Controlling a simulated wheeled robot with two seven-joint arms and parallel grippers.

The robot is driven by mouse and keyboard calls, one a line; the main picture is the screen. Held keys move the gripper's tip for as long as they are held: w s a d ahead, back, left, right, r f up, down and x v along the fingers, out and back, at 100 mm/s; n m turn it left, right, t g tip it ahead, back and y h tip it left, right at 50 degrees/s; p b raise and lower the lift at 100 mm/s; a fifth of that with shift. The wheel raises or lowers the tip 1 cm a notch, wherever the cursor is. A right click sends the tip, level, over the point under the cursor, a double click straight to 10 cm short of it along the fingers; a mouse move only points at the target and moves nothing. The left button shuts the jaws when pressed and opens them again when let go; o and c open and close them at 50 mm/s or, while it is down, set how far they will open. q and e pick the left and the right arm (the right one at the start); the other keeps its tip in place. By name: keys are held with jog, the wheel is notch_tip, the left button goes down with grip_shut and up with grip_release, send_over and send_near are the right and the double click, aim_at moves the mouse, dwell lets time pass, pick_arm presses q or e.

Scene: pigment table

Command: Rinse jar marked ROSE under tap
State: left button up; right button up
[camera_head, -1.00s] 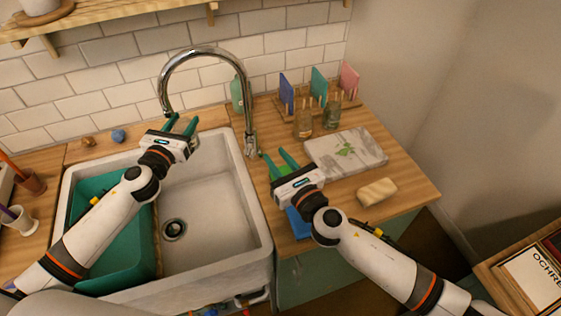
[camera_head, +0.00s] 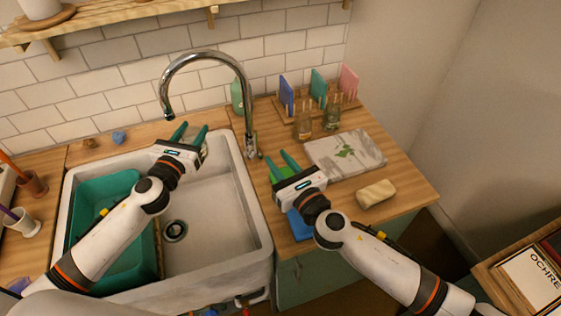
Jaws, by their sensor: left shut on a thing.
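My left gripper (camera_head: 189,133) is over the back of the white sink (camera_head: 200,215), a little right of and below the spout of the chrome tap (camera_head: 248,110). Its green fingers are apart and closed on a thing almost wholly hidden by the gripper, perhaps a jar. I cannot read any ROSE label. No water stream can be made out. My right gripper (camera_head: 280,160) is open over the counter right of the sink, with a bright green thing below its fingers. Two glass jars (camera_head: 303,124) (camera_head: 332,117) stand at the counter's back; their markings are too small to read.
A teal basin (camera_head: 115,235) fills the sink's left side. A marble slab (camera_head: 345,152), a pale block (camera_head: 376,194) and a blue item (camera_head: 299,224) lie on the right counter (camera_head: 405,180). A green bottle (camera_head: 237,95) stands behind the tap. The sink's right part is free.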

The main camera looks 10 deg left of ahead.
pick_arm(q)
jog(key=shift+s+d+p, duration=0.15)
jog(key=shift+s+d, duration=0.2)
jog(key=shift+d, duration=0.3)
jog(key=shift+s+d+p, duration=0.15)
jog(key=shift+s+d, duration=0.25)
jog(key=shift+d, duration=0.2)
jog(key=shift+s+d+p, duration=0.15)
jog(key=shift+s+d, duration=0.2)
jog(key=shift+d, duration=0.3)
jog(key=shift+r, duration=0.1)
jog(key=s+d+r+p, duration=0.2)
jog(key=d+r+p, duration=0.2)
jog(key=p, duration=0.1)
jog(key=shift+s+d, duration=0.2)
jog(key=shift+s, duration=0.05)
dwell(1.1)
